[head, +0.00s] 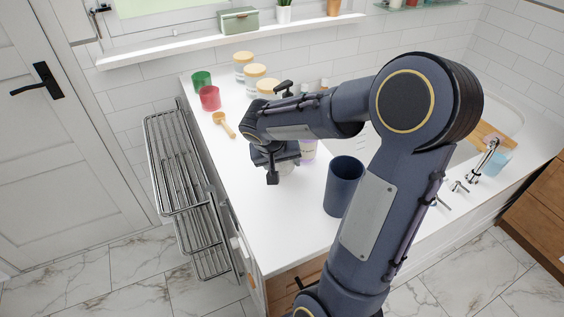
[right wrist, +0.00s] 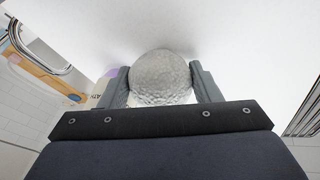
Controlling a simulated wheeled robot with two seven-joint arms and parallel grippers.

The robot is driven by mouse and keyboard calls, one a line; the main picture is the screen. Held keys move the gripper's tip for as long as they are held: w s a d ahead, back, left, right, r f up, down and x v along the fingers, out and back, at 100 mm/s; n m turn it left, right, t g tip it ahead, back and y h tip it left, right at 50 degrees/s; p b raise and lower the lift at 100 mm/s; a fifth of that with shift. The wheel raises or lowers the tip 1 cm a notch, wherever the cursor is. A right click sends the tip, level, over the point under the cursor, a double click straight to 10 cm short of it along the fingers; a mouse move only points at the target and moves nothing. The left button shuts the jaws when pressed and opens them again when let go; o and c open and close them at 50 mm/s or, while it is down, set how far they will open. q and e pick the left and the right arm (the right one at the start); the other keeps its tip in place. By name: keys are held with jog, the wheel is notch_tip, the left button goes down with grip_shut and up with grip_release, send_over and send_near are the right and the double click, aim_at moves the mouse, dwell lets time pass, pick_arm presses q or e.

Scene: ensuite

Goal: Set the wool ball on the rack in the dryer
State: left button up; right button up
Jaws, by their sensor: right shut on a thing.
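The wool ball (right wrist: 163,76) is grey, round and rough in the right wrist view. It sits between the two fingers of my right gripper (right wrist: 162,85), which is shut on it. In the head view my right gripper (head: 277,174) is over the white counter, left of a dark blue cup, and mostly hides the ball. I cannot make out a dryer or a rack inside one in these frames. My left gripper is not in view.
On the counter (head: 262,222) stand a dark blue cup (head: 343,188), a red cup (head: 210,98), a green cup (head: 201,80), several lidded jars (head: 243,64) and a wooden scoop (head: 223,125). The counter's front left is clear.

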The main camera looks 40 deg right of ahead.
jog(key=shift+f, duration=0.15)
jog(key=o, duration=0.7)
